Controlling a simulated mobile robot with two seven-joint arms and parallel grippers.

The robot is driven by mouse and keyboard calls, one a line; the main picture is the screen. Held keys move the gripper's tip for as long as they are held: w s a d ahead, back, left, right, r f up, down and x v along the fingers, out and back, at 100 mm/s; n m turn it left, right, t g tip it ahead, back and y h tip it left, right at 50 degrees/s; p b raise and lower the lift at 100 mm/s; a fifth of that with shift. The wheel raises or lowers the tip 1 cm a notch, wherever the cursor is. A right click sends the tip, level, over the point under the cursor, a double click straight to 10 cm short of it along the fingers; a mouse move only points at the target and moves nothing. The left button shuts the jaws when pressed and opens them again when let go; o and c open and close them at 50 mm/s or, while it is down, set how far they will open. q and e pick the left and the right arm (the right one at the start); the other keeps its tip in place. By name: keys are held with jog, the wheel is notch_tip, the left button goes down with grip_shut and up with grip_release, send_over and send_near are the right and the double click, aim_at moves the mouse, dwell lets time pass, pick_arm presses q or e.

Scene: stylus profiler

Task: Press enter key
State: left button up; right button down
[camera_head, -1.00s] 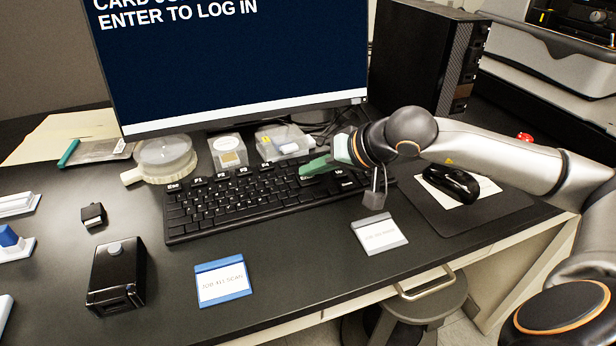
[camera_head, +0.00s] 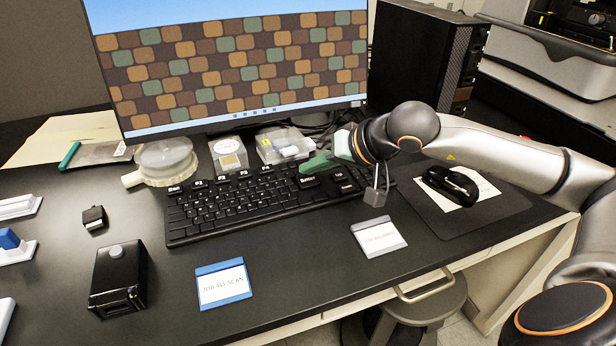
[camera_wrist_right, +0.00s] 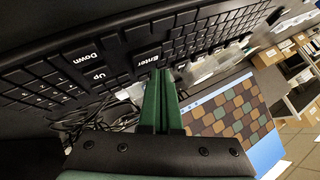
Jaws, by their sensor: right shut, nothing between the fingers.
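The black keyboard (camera_head: 235,203) lies on the dark desk below the monitor. Its large Enter key (camera_wrist_right: 146,55) is labelled in white and sits beside the Up and Down keys in the right wrist view. My right gripper (camera_head: 306,166) is shut and empty, with green fingers. In the right wrist view its fingertips (camera_wrist_right: 158,72) are right at the edge of the Enter key; whether they touch it I cannot tell. The monitor (camera_head: 235,65) shows a brick-like pattern of brown, orange and green tiles. My left gripper is not in view.
A mouse (camera_head: 452,185) lies on a mat right of the keyboard. A padlock-like grey item (camera_head: 375,196) hangs or stands under my right wrist. Clear boxes (camera_head: 229,154) and a round container (camera_head: 165,160) stand behind the keyboard. Two cards (camera_head: 222,283) lie in front.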

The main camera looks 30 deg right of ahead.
aim_at(314, 185)
jog(key=shift+s+r+p, duration=0.2)
jog(key=shift+r+p, duration=1.4)
jog(key=shift+r, duration=0.9)
